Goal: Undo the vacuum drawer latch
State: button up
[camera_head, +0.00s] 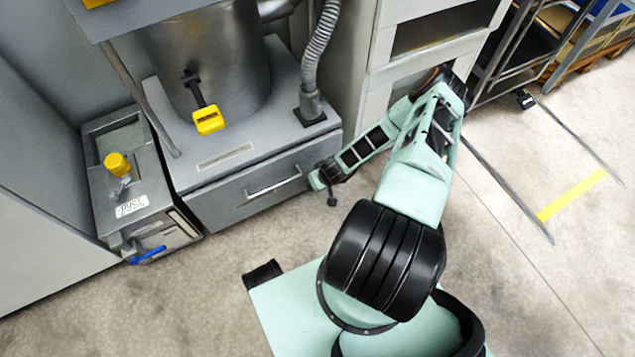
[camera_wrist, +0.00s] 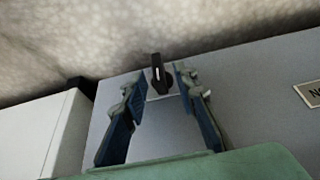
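A grey drawer (camera_head: 236,198) with a bar handle (camera_head: 272,188) sits low in the machine below a metal canister in the head view. In the wrist view, a black knob-like latch (camera_wrist: 157,74) with a pale line stands on a grey panel (camera_wrist: 245,95). My gripper (camera_wrist: 157,85) is open, with one finger on each side of the latch and gaps visible between. In the head view my gripper (camera_head: 327,178) is at the drawer's right end. A small dark piece (camera_head: 332,201) shows there; I cannot tell whether it is the latch or a fingertip.
A grey box (camera_head: 122,190) marked like "DUST", with a yellow knob and blue lever, stands left of the drawer. A yellow handle (camera_head: 208,120) and a grey hose (camera_head: 318,50) are above it. A pale cabinet (camera_head: 425,40) stands behind my arm. Floor in front is clear.

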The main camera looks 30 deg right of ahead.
grip_shut()
jog(key=shift+d, duration=0.1)
jog(key=shift+w+d+f+m+y, duration=0.1)
jog(key=shift+d+f+m+y, duration=0.2)
jog(key=shift+y, duration=1.15)
jog(key=shift+s+d+f+m+y, duration=0.1)
jog(key=shift+d+m+y, duration=0.25)
jog(key=shift+y, duration=1.15)
jog(key=shift+w+d+f+m+y, duration=0.15)
jog(key=shift+d+m+y, duration=0.2)
jog(key=shift+y, duration=1.1)
jog(key=shift+t+y, duration=0.3)
jog(key=shift+y, duration=0.2)
